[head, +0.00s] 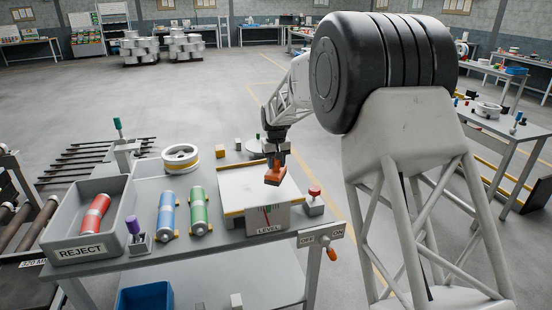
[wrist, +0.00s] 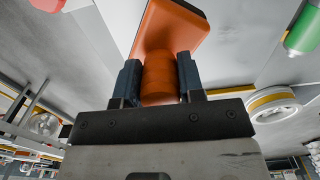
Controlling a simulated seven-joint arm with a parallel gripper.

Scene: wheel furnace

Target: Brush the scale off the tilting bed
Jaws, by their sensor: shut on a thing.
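My gripper (head: 275,157) is shut on the handle of an orange brush (head: 274,176); the wrist view shows the brush (wrist: 172,28) between both fingers (wrist: 160,82). The brush is over the tilting bed (head: 236,180), a pale flat plate on the workbench, right of its middle. I cannot tell whether the brush touches the plate; its bristles are hidden. A LEVEL gauge (head: 268,218) with a red needle stands at the bed's front. No scale can be made out on the bed at this size.
Left of the bed are a green cylinder (head: 199,211), a blue cylinder (head: 166,214) and a grey REJECT bin (head: 124,232) holding a red cylinder (head: 95,215). A white wheel (head: 180,157) lies behind. A red-topped knob (head: 314,192) and an OFF/ON lever (head: 331,252) are at right.

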